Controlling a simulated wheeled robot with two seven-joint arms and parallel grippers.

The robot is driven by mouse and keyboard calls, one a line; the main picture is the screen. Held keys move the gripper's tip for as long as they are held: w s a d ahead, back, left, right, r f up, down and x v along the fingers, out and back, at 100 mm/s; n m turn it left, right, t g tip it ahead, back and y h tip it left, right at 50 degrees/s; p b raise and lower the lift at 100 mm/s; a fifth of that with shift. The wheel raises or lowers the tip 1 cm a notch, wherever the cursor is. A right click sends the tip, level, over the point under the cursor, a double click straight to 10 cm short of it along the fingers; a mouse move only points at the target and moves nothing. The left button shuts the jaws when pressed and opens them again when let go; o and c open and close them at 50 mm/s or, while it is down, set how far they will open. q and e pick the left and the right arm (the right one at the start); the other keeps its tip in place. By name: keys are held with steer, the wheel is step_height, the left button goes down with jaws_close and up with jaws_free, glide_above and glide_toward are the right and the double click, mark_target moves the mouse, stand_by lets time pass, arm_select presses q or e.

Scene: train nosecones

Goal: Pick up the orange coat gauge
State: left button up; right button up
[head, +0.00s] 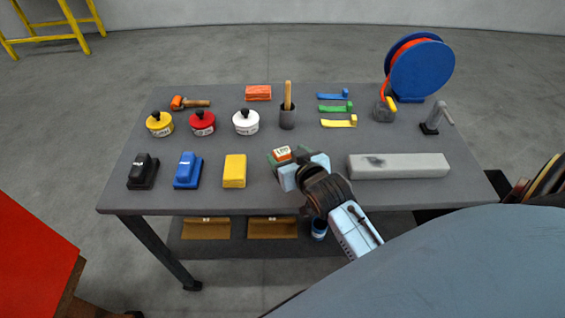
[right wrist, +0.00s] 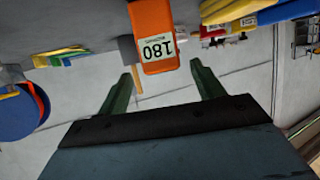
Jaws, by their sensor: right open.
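The orange coat gauge (head: 282,154) has a white label and shows just beyond my right gripper near the middle of the table. In the right wrist view the gauge (right wrist: 155,32) shows its orange body and a label reading 180, upside down. My right gripper (head: 286,158) is open. In the wrist view its two green fingers (right wrist: 164,78) are spread, one toward each side of the gauge, with the gauge ahead of their tips and apart from them. The gauge's lower part is hidden by the gripper in the head view. My left gripper is not in view.
A yellow block (head: 235,171) and a blue tool (head: 188,170) stand to the left. A long grey bar (head: 398,166) lies to the right. Behind are a white pot (head: 246,122) and a dark cup (head: 287,117) with a wooden handle. The table's (head: 320,198) front edge is close.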

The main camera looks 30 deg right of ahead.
mark_target(283, 153)
steer(key=x, duration=0.5)
steer(key=shift+a+f, duration=0.2)
steer(key=c, duration=1.2)
step_height(283, 153, up, 10)
steer(key=shift+r+p, duration=0.25)
steer(key=shift+p, duration=1)
steer(key=shift+c, duration=0.2)
step_height(283, 153, down, 10)
steer(key=shift+f+b, duration=0.1)
steer(key=shift+b, duration=0.65)
